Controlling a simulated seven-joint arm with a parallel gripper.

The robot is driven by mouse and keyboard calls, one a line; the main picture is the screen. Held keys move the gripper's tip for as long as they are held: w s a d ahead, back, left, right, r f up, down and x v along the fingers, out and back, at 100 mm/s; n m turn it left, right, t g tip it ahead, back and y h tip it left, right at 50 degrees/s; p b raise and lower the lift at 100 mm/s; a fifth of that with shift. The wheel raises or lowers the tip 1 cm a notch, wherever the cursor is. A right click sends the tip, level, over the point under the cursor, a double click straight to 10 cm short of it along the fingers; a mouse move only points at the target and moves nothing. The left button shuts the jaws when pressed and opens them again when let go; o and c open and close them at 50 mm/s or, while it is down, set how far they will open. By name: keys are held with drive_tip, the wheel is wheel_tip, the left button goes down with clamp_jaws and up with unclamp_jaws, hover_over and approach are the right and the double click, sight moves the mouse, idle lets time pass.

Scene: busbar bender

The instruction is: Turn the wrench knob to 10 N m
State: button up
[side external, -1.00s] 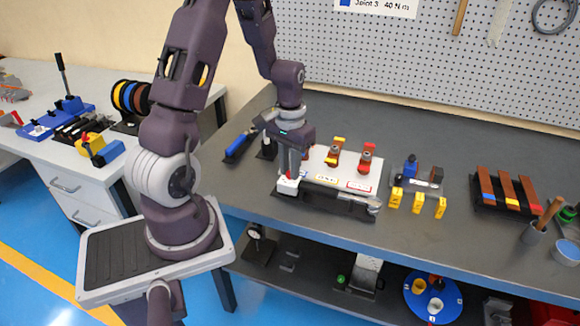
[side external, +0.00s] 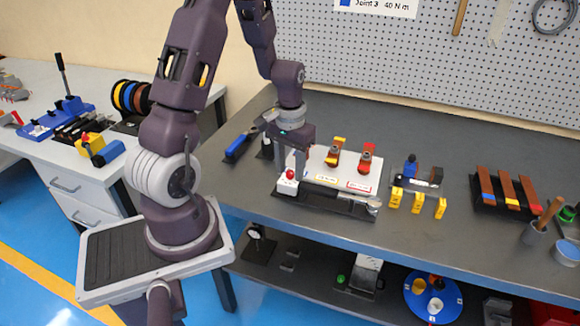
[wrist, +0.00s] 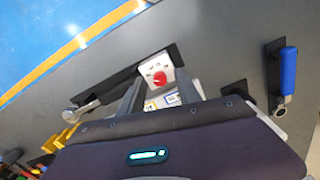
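The red wrench knob (side external: 290,174) sits on a white dial plate (side external: 287,187) at the left end of the black wrench cradle (side external: 335,203). In the wrist view the knob (wrist: 159,77) shows between and just beyond my fingertips. The wrench's metal head (side external: 373,206) is at the cradle's right end. My gripper (side external: 290,165) is above the knob, pointing down. Its two fingers are spread, one on either side of the knob and apart from it; the gripper also shows in the wrist view (wrist: 158,80). The dial's scale and setting are too small to read.
A white board (side external: 345,176) with red and yellow clamp-like pieces stands behind the cradle. Yellow number-like tags (side external: 418,203) are to its right. A blue-handled tool (side external: 238,147) lies to the left. The bench's front strip is clear.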

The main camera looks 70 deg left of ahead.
sight(290, 172)
wheel_tip(290, 172, up, 7)
drive_tip(key=shift+r, duration=0.1)
idle(0.3)
drive_tip(key=s+d+r+m+t, duration=0.2)
drive_tip(key=d+r, duration=0.7)
drive_tip(key=s+d+r+m+t, duration=0.3)
drive_tip(key=s+d+r+m, duration=0.1)
drive_tip(key=s+d, duration=0.5)
drive_tip(key=shift+s+d+r+t, duration=0.3)
drive_tip(key=shift+s+d+r, duration=0.1)
drive_tip(key=shift+s+r, duration=0.45)
